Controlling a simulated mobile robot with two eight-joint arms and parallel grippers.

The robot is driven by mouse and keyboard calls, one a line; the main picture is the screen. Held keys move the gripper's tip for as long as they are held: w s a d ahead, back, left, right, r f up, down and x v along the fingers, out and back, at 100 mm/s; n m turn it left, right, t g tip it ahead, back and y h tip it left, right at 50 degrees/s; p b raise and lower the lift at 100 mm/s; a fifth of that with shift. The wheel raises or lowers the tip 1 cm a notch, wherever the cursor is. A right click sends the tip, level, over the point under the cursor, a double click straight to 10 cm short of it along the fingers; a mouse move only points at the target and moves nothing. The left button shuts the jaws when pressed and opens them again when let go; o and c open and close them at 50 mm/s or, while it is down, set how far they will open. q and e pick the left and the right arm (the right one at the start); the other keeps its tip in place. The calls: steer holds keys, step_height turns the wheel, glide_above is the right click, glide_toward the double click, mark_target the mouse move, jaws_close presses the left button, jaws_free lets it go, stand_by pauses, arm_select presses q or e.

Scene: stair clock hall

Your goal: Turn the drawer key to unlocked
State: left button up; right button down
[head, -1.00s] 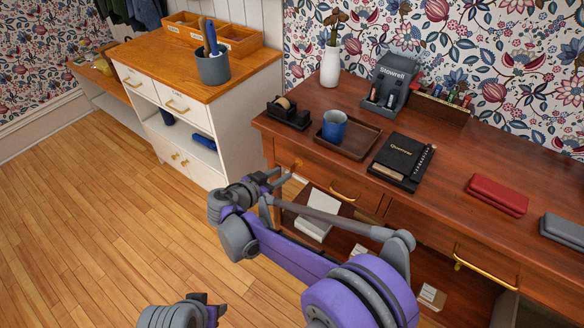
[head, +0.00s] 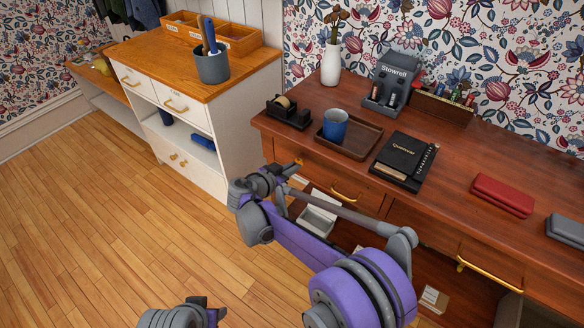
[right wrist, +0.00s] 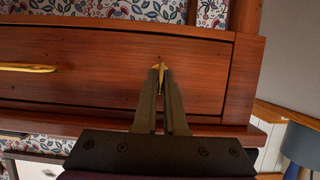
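The small brass drawer key (right wrist: 160,66) sits in the front of the brown desk's drawer (right wrist: 100,68), to the right of the brass pull in the right wrist view. It also shows in the head view (head: 298,162), just beyond my right gripper (head: 287,174). In the right wrist view my right gripper (right wrist: 161,72) has its two narrow fingers close together, one on each side of the key, and looks shut on it. The fingertips partly hide the key. My left gripper (head: 208,310) is at the bottom edge of the head view, away from the desk; its opening is unclear.
A white cabinet (head: 240,130) stands left of the desk. The wooden floor (head: 110,220) at left is clear.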

steer(key=shift+h, duration=0.3)
steer(key=n+h, duration=0.2)
steer(key=n, duration=0.2)
steer(key=n+g+h, duration=0.1)
steer(key=n+h, duration=0.1)
steer(key=n, duration=0.2)
steer(key=f+n+h, duration=0.1)
steer(key=n+h, duration=0.1)
steer(key=n, duration=0.2)
steer(key=shift+w+a+n+h, duration=0.2)
steer(key=shift+a+n+h, duration=0.1)
steer(key=shift+a, duration=0.05)
stand_by(0.6)
steer(key=shift+r, duration=0.1)
stand_by(0.4)
steer(key=c, duration=1)
jaws_free()
